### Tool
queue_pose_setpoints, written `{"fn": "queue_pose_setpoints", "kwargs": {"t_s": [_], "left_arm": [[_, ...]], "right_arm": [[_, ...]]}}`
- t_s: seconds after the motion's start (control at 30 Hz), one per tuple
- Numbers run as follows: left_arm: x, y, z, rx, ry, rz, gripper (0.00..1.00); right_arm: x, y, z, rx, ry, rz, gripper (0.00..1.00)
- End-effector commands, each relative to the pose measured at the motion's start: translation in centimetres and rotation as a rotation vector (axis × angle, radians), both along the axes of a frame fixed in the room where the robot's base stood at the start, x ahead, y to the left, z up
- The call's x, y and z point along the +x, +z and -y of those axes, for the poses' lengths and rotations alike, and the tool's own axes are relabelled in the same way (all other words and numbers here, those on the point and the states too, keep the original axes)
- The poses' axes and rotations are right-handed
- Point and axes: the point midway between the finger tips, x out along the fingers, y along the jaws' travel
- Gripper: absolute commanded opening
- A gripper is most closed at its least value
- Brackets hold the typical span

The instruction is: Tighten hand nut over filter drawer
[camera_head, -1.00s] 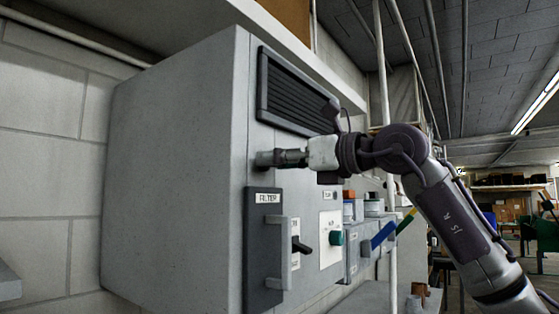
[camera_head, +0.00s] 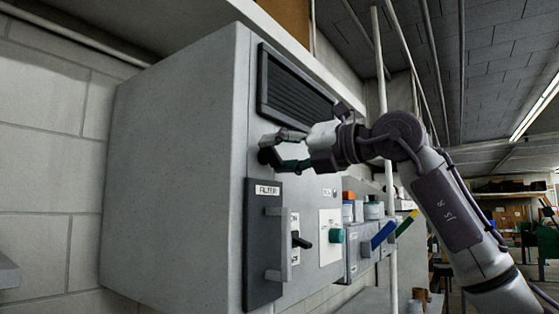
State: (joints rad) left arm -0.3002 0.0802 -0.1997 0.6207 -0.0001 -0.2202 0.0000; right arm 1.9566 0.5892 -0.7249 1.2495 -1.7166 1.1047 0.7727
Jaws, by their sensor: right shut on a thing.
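The filter drawer (camera_head: 262,240) is a dark upright panel with a "FILTER" label and a grey bar handle (camera_head: 278,243), on the front of a grey metal cabinet. It looks closed. The hand nut (camera_head: 266,155) is a small dark round knob on the cabinet front just above the drawer, partly hidden by my fingers. My right gripper (camera_head: 273,148) reaches in from the right and is shut on the hand nut, one finger above and one below. My left gripper is not in view.
A louvred vent (camera_head: 295,92) is close above the gripper. A black switch lever (camera_head: 301,241) and a green knob (camera_head: 336,236) stick out right of the drawer. A pale vertical pipe (camera_head: 388,200) stands behind my right arm. A block wall is at left.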

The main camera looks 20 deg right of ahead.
Motion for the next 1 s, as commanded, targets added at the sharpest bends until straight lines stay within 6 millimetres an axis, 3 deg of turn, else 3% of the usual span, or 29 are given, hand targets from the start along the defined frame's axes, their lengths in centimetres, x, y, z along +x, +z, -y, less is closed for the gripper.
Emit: {"fn": "queue_pose_setpoints", "kwargs": {"t_s": [0.6, 1.0], "left_arm": [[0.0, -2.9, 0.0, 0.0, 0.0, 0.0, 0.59], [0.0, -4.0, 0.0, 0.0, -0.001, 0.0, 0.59]], "right_arm": [[0.1, -0.2, 0.2, 0.459, -0.001, -0.352, 0.19], [0.1, -0.3, 0.2, 0.661, -0.002, -0.51, 0.19]]}}
